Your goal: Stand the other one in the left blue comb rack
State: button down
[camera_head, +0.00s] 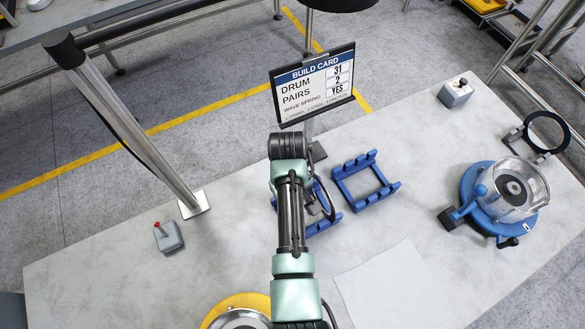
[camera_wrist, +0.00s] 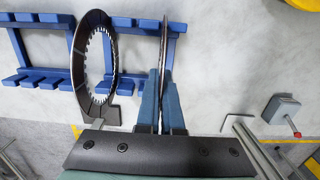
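The left blue comb rack (camera_head: 328,222) is partly hidden behind my arm in the head view. In the wrist view, turned about, it is the rack on the right (camera_wrist: 178,28). A dark ring plate with inner teeth (camera_wrist: 77,62) stands upright at this rack, seen also in the head view (camera_head: 332,207). My gripper (camera_wrist: 162,76) is shut on a thin plate (camera_wrist: 164,42), seen edge-on and upright over the rack beside the standing plate. Whether the held plate touches the rack is unclear. The head view hides my gripper behind the arm.
The right blue comb rack (camera_head: 378,198) looks empty. A build card (camera_head: 313,85) stands behind the racks. A drum on a blue fixture (camera_head: 470,212) and a dark ring on a stand (camera_head: 525,137) are at right. A pale sheet (camera_head: 395,288) lies in front; a button box (camera_head: 169,239) is left.

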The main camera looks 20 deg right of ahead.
dwell(0.3)
jog(key=c, duration=1)
grip_release()
jog(key=shift+f, duration=0.1)
notch_tip(320, 180, up, 8)
jog(key=p, duration=0.8)
jog(key=shift+s, duration=0.1)
